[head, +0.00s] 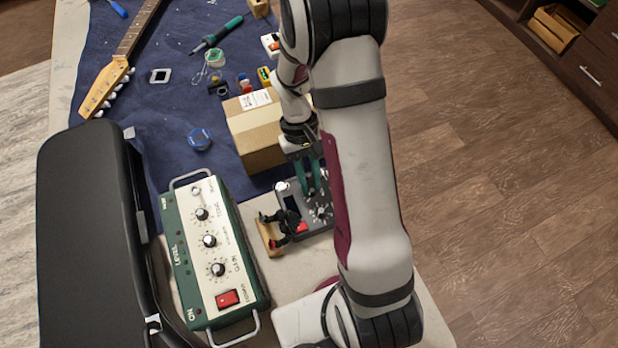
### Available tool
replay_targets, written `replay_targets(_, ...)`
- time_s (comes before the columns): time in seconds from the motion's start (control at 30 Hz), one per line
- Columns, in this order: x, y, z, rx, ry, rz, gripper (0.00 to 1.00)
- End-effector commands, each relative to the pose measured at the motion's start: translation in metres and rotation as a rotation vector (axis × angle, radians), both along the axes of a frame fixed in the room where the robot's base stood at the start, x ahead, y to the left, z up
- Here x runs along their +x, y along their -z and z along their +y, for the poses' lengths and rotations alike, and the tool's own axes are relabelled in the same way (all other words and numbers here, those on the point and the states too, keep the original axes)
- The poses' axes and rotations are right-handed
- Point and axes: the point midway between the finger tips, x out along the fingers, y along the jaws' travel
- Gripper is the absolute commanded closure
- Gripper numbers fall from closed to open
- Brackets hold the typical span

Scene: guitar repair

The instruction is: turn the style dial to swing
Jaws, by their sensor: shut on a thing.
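A small dark grey box (318,230) with controls on top stands on the bench, right of the green amplifier unit. It has a round dial area with white markings (321,212), a dark window (291,204) and a pale knob (283,187). My gripper (312,190) has green fingers and reaches down onto the top of this box, just behind the white markings. It is shut on what appears to be the style dial. The fingers hide most of the grip, and the lettering is too small to read, so the dial's setting cannot be told.
The green amplifier unit (243,288) with knobs and a red switch stands left of the box. A cardboard box (255,130) is close behind my gripper. A small wooden stand with black-and-red clamps (268,238) adjoins the box's left side. A black case (90,230) is far left.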

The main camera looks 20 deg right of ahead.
Motion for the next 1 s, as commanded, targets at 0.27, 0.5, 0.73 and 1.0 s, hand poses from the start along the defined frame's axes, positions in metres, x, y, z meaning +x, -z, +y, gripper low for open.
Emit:
replay_targets(0.27, 0.0001, -0.0001, -0.0021, 0.0, 0.151, -0.001, 1.0)
replay_targets(0.5, -0.0003, -0.0001, -0.0028, 0.0, 0.214, 0.0, 1.0)
replay_targets(0.73, -0.0003, -0.0001, -0.0028, 0.0, 0.227, 0.0, 1.0)
replay_targets(1.0, -0.0003, 0.0, -0.0028, 0.0, 0.226, 0.0, 0.73)
